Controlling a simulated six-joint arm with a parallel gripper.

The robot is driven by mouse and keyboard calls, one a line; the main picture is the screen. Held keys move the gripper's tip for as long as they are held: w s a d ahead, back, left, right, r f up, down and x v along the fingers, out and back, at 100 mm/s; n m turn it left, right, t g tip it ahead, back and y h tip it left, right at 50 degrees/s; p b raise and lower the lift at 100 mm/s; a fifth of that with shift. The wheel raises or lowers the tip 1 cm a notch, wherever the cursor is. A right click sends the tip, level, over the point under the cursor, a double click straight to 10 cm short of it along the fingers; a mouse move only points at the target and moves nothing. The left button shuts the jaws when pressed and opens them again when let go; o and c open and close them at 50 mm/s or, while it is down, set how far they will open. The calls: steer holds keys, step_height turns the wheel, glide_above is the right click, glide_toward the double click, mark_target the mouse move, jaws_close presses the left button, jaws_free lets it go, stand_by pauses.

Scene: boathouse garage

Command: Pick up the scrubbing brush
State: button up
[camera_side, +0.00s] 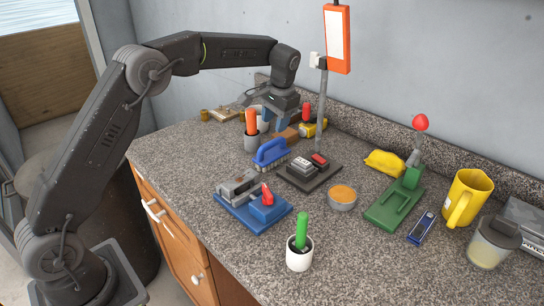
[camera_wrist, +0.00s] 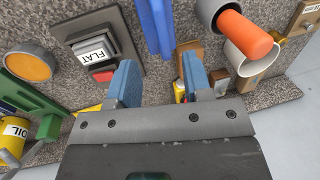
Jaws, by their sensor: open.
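The scrubbing brush (camera_side: 270,153) has a blue body with a looped handle and pale bristles. It rests on the speckled counter, left of a dark plate with a switch block. In the wrist view part of the blue brush (camera_wrist: 156,25) shows at the top edge, beyond my fingertips; the rest is cut off. My gripper (camera_side: 277,117) is above the counter, behind the brush and apart from it. In the wrist view my gripper's (camera_wrist: 160,78) two blue fingers are spread with nothing held between them.
An orange-handled item in a grey cup (camera_side: 252,132) stands close behind the brush. The dark plate (camera_side: 310,182) with the FLAT-labelled block is to its right. A blue-based device (camera_side: 240,213) sits in front. Brown blocks and a yellow item crowd the area below my gripper.

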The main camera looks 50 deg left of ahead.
mark_target(269, 145)
steer(key=f, duration=0.3)
steer(key=a+f, duration=0.1)
steer(key=f, duration=0.2)
steer(key=a+f, duration=0.1)
steer(key=f, duration=0.2)
steer(key=shift+s, duration=0.2)
jaws_close()
